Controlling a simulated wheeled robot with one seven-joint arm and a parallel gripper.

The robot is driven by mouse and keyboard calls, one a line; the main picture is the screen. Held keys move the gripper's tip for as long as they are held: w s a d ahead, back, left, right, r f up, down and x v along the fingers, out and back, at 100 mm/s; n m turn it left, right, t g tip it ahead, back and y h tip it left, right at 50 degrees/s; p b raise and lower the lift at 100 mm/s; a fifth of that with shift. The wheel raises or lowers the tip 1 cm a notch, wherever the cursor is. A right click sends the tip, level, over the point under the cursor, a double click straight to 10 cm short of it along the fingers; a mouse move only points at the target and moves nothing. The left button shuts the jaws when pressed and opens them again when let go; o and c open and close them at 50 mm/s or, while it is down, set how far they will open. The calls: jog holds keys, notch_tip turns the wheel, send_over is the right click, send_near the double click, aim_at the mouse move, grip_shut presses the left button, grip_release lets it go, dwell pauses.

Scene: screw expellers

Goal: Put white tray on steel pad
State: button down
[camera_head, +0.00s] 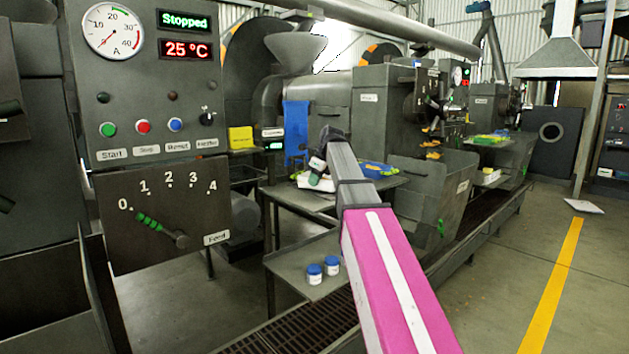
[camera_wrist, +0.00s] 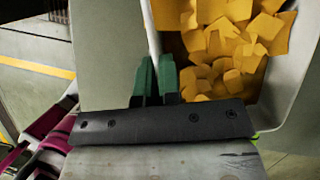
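The white tray (camera_wrist: 290,118) holds many orange-yellow flakes and fills the upper right of the wrist view. In the head view a white piece of it (camera_head: 313,183) shows low beside my gripper (camera_head: 320,165), on a grey metal table. In the wrist view the green fingers of my gripper (camera_wrist: 156,76) are close together at the tray's left wall, with the thin rim between them. The fingers look shut on that rim. I cannot single out the steel pad; a bare grey surface (camera_wrist: 108,50) lies left of the tray.
A blue tray (camera_head: 378,168) with yellow contents sits just right of my gripper on the metal table. Two blue-lidded jars (camera_head: 322,269) stand on a lower shelf. A control panel (camera_head: 150,80) reads "Stopped". Grey machines line the back; open floor lies at right.

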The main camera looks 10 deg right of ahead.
jog(key=shift+f, duration=0.15)
jog(key=c, duration=1.2)
grip_release()
jog(key=shift+c, duration=0.2)
jog(key=v, duration=1)
jog(key=shift+d+r, duration=0.15)
jog(key=shift+r, duration=0.2)
